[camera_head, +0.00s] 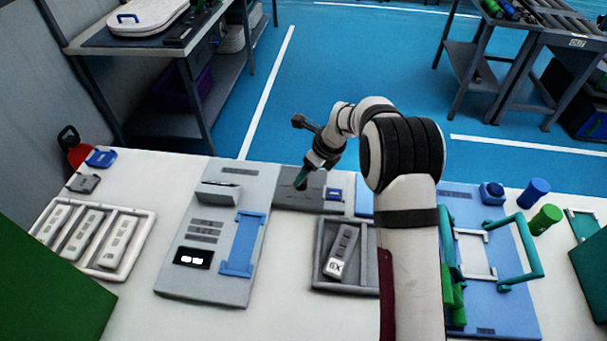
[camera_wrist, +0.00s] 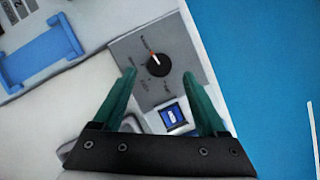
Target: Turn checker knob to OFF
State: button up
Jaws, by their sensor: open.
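The checker knob (camera_wrist: 158,64) is a round black dial with an orange-red pointer mark, set on a grey panel (camera_wrist: 183,47) with small labels around it. The labels are too small to read. In the wrist view the knob lies beyond and between the tips of my gripper (camera_wrist: 160,75), whose two teal fingers are apart with nothing between them. In the head view my gripper (camera_head: 301,183) points down over the grey panel (camera_head: 318,203) at the back of the table, and the knob is hard to make out there. Whether the fingers touch the knob I cannot tell.
A grey tray (camera_head: 320,279) holds a remote in front. A blue board (camera_head: 500,270) with teal handles is right.

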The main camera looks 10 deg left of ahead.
jog(key=x, duration=0.4)
jog(key=shift+f, duration=0.1)
grip_shut()
